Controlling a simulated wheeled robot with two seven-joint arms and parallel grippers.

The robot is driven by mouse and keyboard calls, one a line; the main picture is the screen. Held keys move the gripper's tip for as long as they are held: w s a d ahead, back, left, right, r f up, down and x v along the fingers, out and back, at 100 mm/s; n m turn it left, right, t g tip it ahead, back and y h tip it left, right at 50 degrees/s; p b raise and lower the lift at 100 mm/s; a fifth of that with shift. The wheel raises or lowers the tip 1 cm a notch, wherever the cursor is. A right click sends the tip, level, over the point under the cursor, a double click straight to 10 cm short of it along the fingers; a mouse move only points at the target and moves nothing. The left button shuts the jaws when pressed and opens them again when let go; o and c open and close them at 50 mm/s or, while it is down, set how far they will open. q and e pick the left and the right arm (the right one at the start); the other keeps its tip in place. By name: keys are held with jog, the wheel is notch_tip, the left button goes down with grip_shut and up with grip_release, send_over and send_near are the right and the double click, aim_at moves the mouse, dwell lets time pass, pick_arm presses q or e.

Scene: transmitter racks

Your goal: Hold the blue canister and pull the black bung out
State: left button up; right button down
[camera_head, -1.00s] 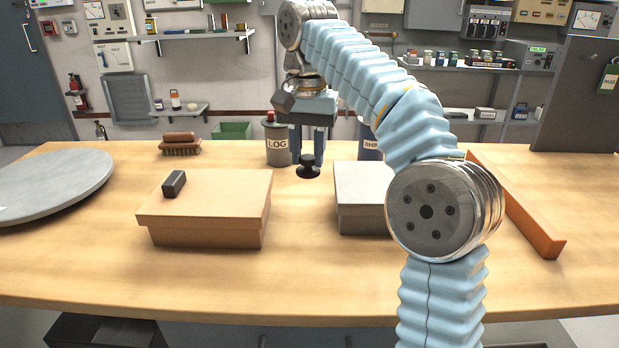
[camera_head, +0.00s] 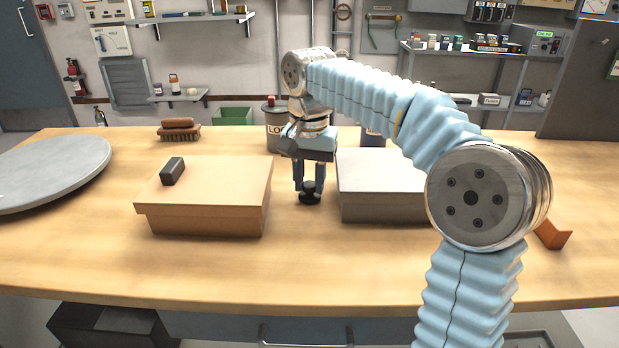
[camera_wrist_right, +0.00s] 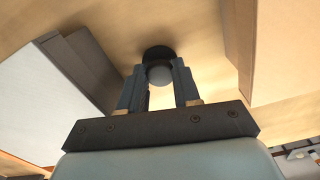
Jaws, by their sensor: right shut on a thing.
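My right gripper (camera_head: 309,188) is shut on the black bung (camera_head: 310,198), a dark knob with a wide flange. It hangs between the fingers, low over the table, in the gap between two boxes; I cannot tell whether it touches the wood. In the right wrist view the bung (camera_wrist_right: 158,54) sits between the fingertips (camera_wrist_right: 160,78), its round grey knob facing me. The blue canister (camera_head: 373,140) stands farther back, behind the grey box. My right arm hides most of it, its top included. My left gripper is not in view.
A tan box (camera_head: 205,205) with a small dark block (camera_head: 173,171) on it stands left of the gripper, a grey box (camera_head: 380,207) to its right. A grey LOG canister (camera_head: 274,135) stands behind. A round grey plate (camera_head: 50,170) and brush (camera_head: 178,130) are at left.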

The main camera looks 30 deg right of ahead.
jog(key=c, duration=1.2)
grip_release()
jog(key=shift+f, duration=0.15)
jog(key=o, duration=0.4)
